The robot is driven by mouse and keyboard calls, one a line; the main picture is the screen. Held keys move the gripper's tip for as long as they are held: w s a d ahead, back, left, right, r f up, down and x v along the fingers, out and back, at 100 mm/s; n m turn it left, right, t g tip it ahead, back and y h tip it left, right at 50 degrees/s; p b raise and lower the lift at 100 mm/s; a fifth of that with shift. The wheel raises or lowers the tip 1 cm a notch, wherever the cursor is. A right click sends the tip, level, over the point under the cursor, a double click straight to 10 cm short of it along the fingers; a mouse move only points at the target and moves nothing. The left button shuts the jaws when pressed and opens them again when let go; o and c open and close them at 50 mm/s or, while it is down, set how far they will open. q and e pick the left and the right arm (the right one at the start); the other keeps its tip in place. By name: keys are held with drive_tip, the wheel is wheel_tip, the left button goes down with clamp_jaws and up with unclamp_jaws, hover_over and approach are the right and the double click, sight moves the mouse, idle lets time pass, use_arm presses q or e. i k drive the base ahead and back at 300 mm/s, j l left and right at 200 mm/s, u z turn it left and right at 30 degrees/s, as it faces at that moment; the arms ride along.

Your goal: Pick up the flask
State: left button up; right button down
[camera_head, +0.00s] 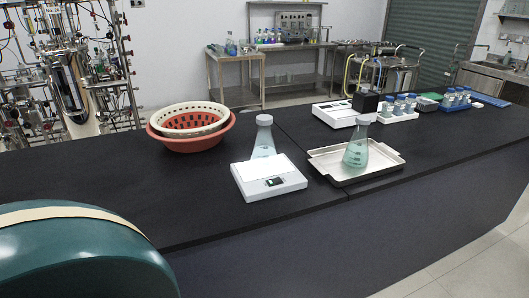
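Two capped conical flasks with pale green liquid are in the head view. One flask (263,143) stands upright at the back of a white scale (283,184); I cannot tell whether its base is on the scale or just behind it. The other flask (356,152) stands upright in a shallow metal tray (391,166), to the right of the scale. Both flasks have light grey caps. Neither of my grippers is in view, and nothing is seen touching the flasks.
Red and white basins (190,142) are stacked left of the scale on the black bench (120,185). Behind the tray are a second white scale (333,116), a black block (366,102) and racks of blue-labelled bottles (399,107). A rounded teal shape (75,265) fills the lower left.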

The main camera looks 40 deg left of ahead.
sight(263, 160)
drive_tip(key=u, duration=1.35)
drive_tip(key=i+l+z, duration=0.15)
drive_tip(key=l, duration=0.15)
drive_tip(key=k, duration=0.05)
